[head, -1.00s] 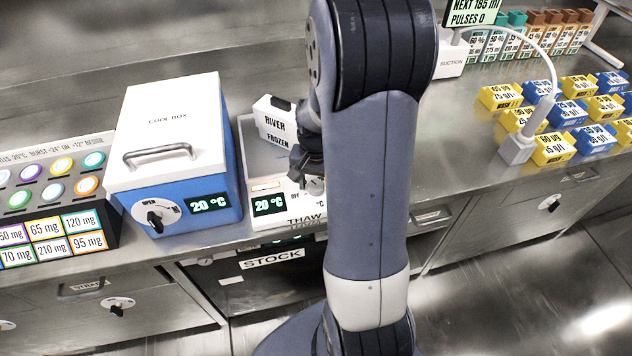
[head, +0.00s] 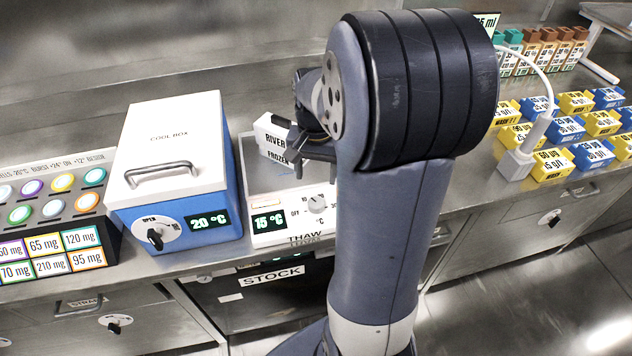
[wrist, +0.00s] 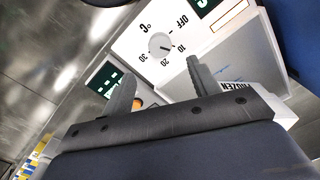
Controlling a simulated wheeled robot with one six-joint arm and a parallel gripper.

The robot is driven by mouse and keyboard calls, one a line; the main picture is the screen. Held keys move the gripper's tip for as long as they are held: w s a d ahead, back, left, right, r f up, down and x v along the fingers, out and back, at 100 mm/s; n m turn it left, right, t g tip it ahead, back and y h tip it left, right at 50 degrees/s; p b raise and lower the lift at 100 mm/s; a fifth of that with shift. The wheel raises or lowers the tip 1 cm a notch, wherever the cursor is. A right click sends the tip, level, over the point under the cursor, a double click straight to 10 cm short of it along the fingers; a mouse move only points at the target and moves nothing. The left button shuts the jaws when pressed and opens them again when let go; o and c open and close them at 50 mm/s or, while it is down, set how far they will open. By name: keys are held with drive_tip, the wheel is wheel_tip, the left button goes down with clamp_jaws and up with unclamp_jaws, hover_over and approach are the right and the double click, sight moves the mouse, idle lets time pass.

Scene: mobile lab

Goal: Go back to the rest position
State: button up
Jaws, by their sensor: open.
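My gripper (head: 312,155) is open and empty above the white thaw unit in the head view. In the wrist view its two fingers (wrist: 158,82) stand apart with nothing between them. The thaw unit (head: 258,237) has a round dial (head: 317,203) with a temperature scale on its front, clear of my fingers. Its display (head: 268,223) reads 15 °C. The dial also shows in the wrist view (wrist: 160,43), beyond the fingertips. My upper arm hides part of the bench to the right of the unit.
A cool box (head: 170,135) with a closed lid and a 20 °C display stands left of the unit. A colored button panel (head: 55,215) is far left. Yellow and blue blocks (head: 555,160) fill the right bench.

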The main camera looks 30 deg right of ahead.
sight(316, 202)
drive_tip(key=shift+r, duration=0.25)
wheel_tip(316, 202, down, 11)
drive_tip(key=shift+r, duration=0.1)
idle(0.5)
idle(0.5)
